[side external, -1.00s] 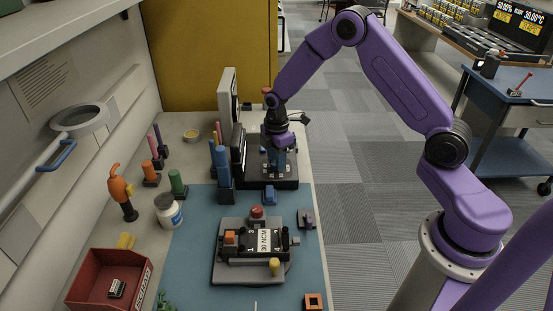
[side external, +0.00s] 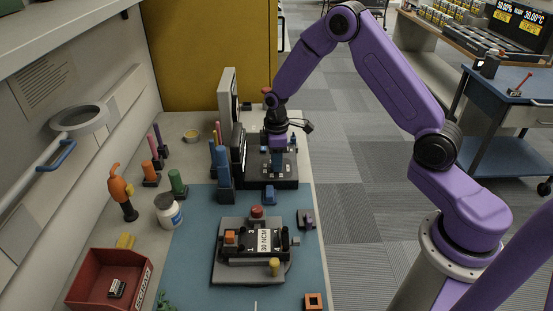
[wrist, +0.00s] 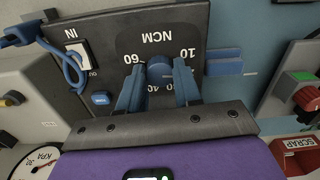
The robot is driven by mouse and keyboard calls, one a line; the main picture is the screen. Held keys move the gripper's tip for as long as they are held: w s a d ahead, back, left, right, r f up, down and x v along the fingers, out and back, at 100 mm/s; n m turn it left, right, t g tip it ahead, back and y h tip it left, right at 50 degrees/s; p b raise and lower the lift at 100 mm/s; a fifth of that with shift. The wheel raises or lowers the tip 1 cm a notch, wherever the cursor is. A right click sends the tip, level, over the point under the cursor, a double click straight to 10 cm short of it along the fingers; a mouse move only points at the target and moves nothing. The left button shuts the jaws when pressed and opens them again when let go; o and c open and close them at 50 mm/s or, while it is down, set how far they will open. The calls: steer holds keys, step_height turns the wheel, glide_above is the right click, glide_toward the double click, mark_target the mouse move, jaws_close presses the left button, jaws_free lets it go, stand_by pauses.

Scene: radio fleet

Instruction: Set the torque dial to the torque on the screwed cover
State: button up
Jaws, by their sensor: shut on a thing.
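The screwed cover (side external: 250,248) is a dark block on a grey fixture on the blue mat. Its white label (side external: 265,241) reads 30 NCM. The torque dial (wrist: 160,67) is a round blue knob on a dark panel marked NCM. In the wrist view 60 shows at its left, 10 at its right and 40 below; other marks are hidden. My gripper (wrist: 158,85) is shut on the dial, one blue finger at each side. In the side view my gripper (side external: 277,160) points down over the dark unit, and the dial is hidden. The dial's pointer cannot be made out.
Upright blue tools (side external: 222,165) and a dark upright panel stand close left of my gripper. A blue block (side external: 269,194) lies in front of the unit. A red scrap bin (side external: 95,280) sits at the front left. An IN switch (wrist: 78,55) with a blue cable is beside the dial.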

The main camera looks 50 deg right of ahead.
steer(key=m, duration=0.6)
steer(key=shift+m, duration=0.3)
steer(key=m, duration=0.5)
steer(key=shift+m, duration=0.3)
steer(key=o, duration=1)
steer(key=shift+o, duration=0.2)
steer(key=shift+r, duration=0.15)
step_height(320, 180, up, 17)
steer(key=shift+a+r, duration=0.15)
